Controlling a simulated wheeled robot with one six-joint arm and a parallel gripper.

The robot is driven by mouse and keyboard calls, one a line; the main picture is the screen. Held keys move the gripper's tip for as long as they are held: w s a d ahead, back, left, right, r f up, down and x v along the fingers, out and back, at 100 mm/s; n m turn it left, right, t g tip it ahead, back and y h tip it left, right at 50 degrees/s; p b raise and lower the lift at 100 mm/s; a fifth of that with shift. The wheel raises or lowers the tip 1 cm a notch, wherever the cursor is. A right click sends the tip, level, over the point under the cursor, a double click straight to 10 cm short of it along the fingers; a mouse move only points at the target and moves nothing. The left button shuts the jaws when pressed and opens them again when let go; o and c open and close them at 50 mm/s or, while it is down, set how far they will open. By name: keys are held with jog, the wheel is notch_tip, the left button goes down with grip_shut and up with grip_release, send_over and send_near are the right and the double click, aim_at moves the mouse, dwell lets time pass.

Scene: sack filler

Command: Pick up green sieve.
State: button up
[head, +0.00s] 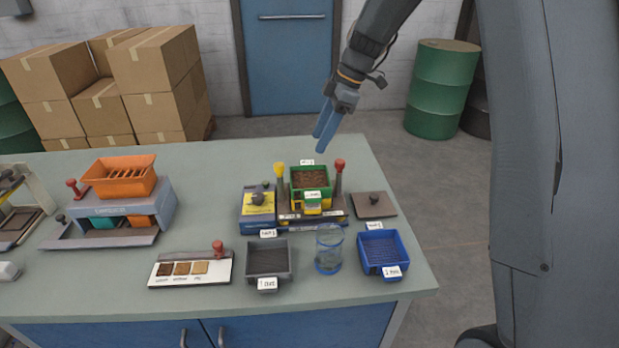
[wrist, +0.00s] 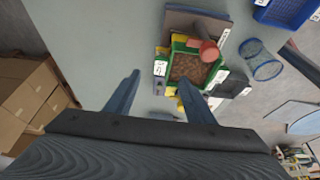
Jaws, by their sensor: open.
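The green sieve (head: 310,180) sits on a dark base with yellow parts at the middle right of the table, with brown grainy material inside. It also shows in the wrist view (wrist: 193,75), beyond the fingertips. A red-topped post (head: 340,167) and a yellow-topped post (head: 280,175) stand on either side of it. My gripper (head: 325,126) is open and empty. It is above the sieve and beyond it toward the back edge of the table, apart from it.
A grey tray (head: 269,277), a clear cup (head: 329,249) and a blue tray (head: 383,270) stand in front of the sieve. A brown lid (head: 373,205) lies to its right. An orange hopper (head: 121,178) is at the left.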

aim_at(307, 163)
jog(key=shift+s+p+x, duration=0.2)
jog(key=shift+p+x, duration=1.55)
jog(key=shift+x, duration=1.85)
jog(key=shift+a, duration=0.1)
grip_shut()
